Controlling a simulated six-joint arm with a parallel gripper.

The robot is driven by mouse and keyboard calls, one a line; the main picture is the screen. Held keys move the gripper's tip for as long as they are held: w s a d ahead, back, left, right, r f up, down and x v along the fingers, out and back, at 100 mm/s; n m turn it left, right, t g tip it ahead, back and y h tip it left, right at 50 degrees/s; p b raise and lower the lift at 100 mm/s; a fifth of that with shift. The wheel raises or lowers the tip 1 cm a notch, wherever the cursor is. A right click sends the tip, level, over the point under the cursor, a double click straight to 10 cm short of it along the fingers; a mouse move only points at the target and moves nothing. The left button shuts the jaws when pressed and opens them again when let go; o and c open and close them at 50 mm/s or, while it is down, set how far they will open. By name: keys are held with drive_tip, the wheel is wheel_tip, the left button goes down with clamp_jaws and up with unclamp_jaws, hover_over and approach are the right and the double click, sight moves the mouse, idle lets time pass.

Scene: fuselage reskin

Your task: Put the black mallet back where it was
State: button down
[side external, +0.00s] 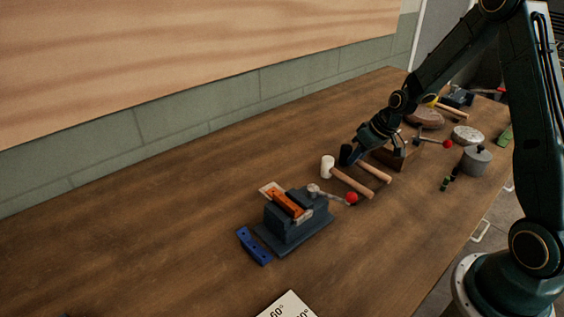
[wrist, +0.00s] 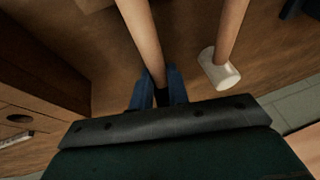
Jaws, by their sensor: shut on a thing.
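The black mallet has a black head (side external: 346,154) and a pale wooden handle (side external: 374,172). My gripper (side external: 360,157) is shut on the mallet close to its head. In the wrist view, the blue fingers of my gripper (wrist: 160,90) sit on both sides of the handle (wrist: 143,38). The head is mostly hidden there behind the gripper body. The mallet is at or just above the bench; I cannot tell whether it touches. Its handle lies roughly parallel to that of the white mallet (side external: 327,167), which also shows in the wrist view (wrist: 218,70).
A blue-grey vise (side external: 290,222) with an orange piece stands in front, a blue block (side external: 254,246) beside it. A brown wooden box (side external: 398,157) is close to the mallet's right. A grey pot (side external: 475,160) stands farther right. The bench (side external: 160,235) is clear at left.

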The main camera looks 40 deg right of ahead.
drive_tip(key=shift+f, duration=0.1)
drive_tip(key=c, duration=1.4)
unclamp_jaws()
drive_tip(key=shift+o, duration=0.2)
drive_tip(key=v, duration=1.2)
drive_tip(key=s+a+r+h, duration=0.2)
drive_tip(key=s+a+r, duration=0.7)
drive_tip(key=a+r, duration=0.15)
drive_tip(key=s+a+r, duration=0.1)
drive_tip(key=s+a, duration=0.1)
drive_tip(key=s, duration=0.4)
drive_tip(key=s+a+r+t, duration=0.1)
drive_tip(key=s+a, duration=0.2)
drive_tip(key=s, duration=0.3)
drive_tip(key=shift+s+a+r, duration=0.25)
drive_tip(key=shift+r, duration=0.05)
